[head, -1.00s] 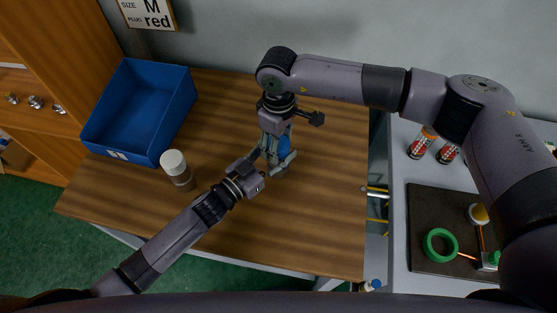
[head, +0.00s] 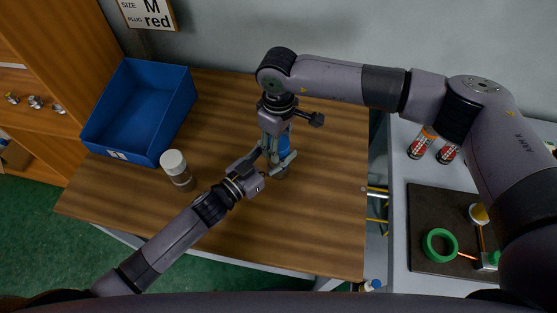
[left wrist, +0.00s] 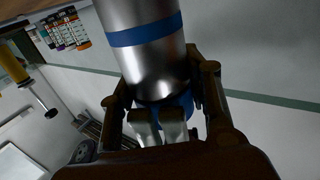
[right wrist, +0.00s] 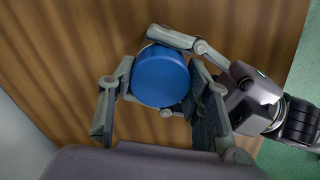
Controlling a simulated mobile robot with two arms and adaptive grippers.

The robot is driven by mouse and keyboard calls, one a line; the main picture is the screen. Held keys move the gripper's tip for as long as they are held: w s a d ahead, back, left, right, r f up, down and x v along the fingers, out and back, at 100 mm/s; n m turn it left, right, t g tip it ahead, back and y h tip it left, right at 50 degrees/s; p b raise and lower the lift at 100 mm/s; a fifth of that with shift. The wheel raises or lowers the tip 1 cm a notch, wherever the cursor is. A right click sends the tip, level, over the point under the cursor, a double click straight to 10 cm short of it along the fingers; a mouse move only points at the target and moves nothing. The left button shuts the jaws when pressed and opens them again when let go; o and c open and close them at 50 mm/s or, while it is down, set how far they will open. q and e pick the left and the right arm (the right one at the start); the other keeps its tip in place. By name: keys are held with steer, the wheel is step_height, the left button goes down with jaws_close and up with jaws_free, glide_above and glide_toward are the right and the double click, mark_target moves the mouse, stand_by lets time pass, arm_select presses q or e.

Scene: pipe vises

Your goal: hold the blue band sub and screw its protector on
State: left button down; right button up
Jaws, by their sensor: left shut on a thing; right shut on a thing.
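The blue band sub (left wrist: 150,50) is a shiny metal cylinder with a blue ring. My left gripper (left wrist: 155,100) is shut on it, coming in from the left in the head view (head: 272,161). The blue protector (right wrist: 160,76) is a round cap, seen from its flat top in the right wrist view. My right gripper (right wrist: 165,85) is shut around it from above. In the head view, the protector (head: 285,143) is in line with the sub and above it. The fingers hide much of both, and I cannot tell how far the protector is threaded on.
A blue bin (head: 125,150) stands at the table's left back. A white-capped container (head: 178,170) stands left of my left gripper. The wooden table (head: 310,225) is clear at the front and right. A second bench with a dark mat (head: 425,260) is at the right.

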steer(key=m, duration=0.3)
steer(key=o, duration=1.3)
steer(key=shift+r, duration=2.25)
steer(key=shift+c, duration=0.2)
